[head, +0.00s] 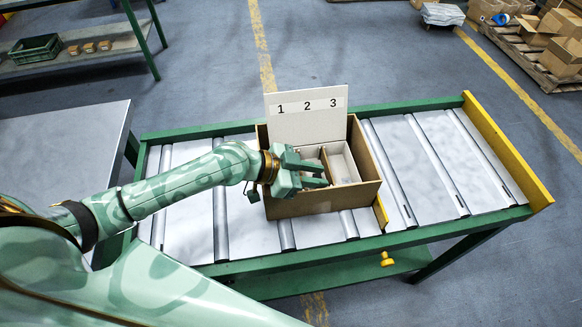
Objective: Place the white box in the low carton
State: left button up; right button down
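The low carton (303,206) is an open brown box standing on the roller table. A white board with the numbers 1, 2 and 3 (308,126) rises at its back edge, and brown dividers split its inside. Pale surfaces show in the middle and right compartments. The pale shape in the right one (344,166) may be the white box, but I cannot tell it surely from a lining. My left gripper (325,174) is over the left and middle of the carton, its fingers apart with a gap between them, and it hides the left compartment. My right gripper is out of view.
The green-framed roller table (440,236) has free rollers on both sides of the carton. A yellow end stop (507,150) closes its right end. A grey table (62,150) stands at left. A shelf with a green crate (36,48) and a pallet of cartons (560,58) are farther back.

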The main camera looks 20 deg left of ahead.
pick_arm(q)
jog(key=v, duration=1.2)
jog(key=shift+b, duration=0.4)
dwell(0.3)
